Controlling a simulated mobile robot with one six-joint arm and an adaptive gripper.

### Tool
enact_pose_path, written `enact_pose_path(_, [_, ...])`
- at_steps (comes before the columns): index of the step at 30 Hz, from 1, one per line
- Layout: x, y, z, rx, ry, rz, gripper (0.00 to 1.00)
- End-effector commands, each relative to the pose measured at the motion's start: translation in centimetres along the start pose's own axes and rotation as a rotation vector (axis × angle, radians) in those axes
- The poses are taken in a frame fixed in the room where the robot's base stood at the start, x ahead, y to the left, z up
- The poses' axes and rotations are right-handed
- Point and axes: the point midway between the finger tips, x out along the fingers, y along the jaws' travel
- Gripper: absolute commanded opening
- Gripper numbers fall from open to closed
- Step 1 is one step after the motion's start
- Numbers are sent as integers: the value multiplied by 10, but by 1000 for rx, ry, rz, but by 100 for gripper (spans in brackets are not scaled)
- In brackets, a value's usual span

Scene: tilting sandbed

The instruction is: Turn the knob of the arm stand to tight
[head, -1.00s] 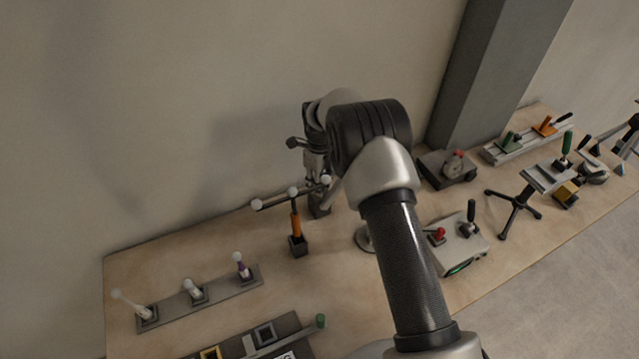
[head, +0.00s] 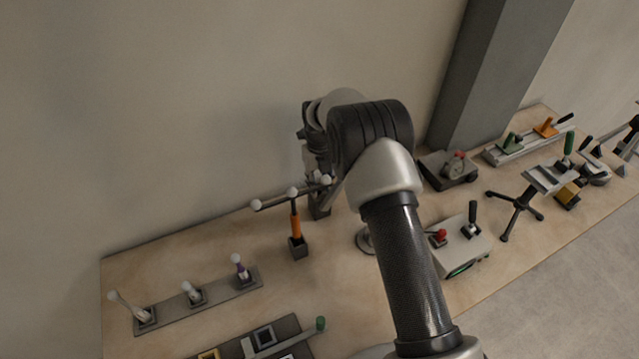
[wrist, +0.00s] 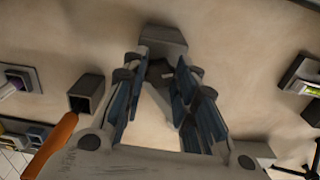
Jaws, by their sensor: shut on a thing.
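My gripper (wrist: 165,85) points down at the back of the table. Its dark, blue-sided fingers close around a small grey part, which I take for the knob, at the arm stand (wrist: 162,40). The stand shows as a grey block just beyond the fingertips. The fingers hide most of the knob, so its setting cannot be read. In the head view the stand's dark base (head: 319,207) shows below my gripper, and my arm covers much of the area. A bar with white balls crosses in front.
An orange post (head: 295,225) in a dark socket stands close left, and also shows in the wrist view (wrist: 55,145). A strip with several white-tipped levers (head: 210,299) lies left. A grey control box (head: 462,250) stands right. Bare table lies in front of the stand.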

Motion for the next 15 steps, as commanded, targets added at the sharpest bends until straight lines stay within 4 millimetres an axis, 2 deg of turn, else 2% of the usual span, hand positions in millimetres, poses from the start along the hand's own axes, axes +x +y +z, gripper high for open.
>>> enact_pose_path(11, [0, 0, 0, 3, -1, 0, 3])
enact_pose_path(12, [0, 0, 0, 3, -1, 0, 29])
enact_pose_path(15, [0, 0, 0, 3, -1, 0, 36])
